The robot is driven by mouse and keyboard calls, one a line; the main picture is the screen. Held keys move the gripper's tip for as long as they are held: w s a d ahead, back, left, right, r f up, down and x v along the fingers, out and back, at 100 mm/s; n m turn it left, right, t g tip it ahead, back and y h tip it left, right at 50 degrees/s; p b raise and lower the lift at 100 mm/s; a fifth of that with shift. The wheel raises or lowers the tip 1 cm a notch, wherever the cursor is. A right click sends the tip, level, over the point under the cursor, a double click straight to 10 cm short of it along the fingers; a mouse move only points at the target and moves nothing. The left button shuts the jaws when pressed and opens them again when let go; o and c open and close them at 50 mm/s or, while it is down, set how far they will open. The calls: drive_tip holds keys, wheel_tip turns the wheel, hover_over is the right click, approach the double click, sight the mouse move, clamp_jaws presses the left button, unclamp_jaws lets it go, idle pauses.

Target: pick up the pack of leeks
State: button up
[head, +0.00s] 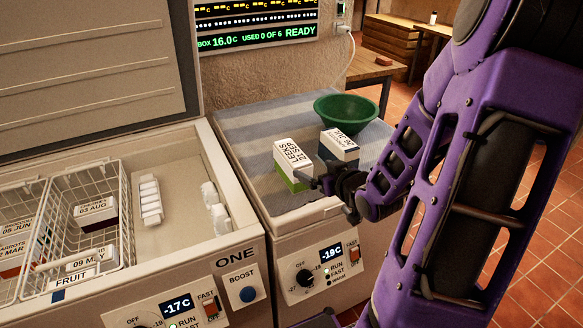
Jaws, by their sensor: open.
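The pack of leeks (293,166) is a white-topped box with a green lower side, its top lettered "LEEKS 21 SEP". It stands on the blue and grey striped cloth on the right-hand freezer. My gripper (331,195) is open, just to the right of the pack's front side at about its height. I cannot tell whether a finger touches the pack. Part of the gripper is dark against my purple arm.
A second dark blue pack with a white label (340,144) stands close behind the leeks to the right. A green bowl (347,112) sits behind it. The left freezer (236,233) is open, with wire baskets (122,215) of packs inside. Bare cloth (240,135) lies left of the leeks.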

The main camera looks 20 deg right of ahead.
sight(302, 164)
drive_tip(key=b+x, duration=0.1)
drive_tip(key=x, duration=0.8)
drive_tip(key=shift+w+f, duration=0.2)
drive_tip(key=shift+w, duration=0.15)
drive_tip(key=x, duration=0.5)
drive_tip(key=shift+f, duration=0.3)
drive_tip(key=shift+s, duration=0.1)
drive_tip(key=shift+r, duration=0.1)
clamp_jaws()
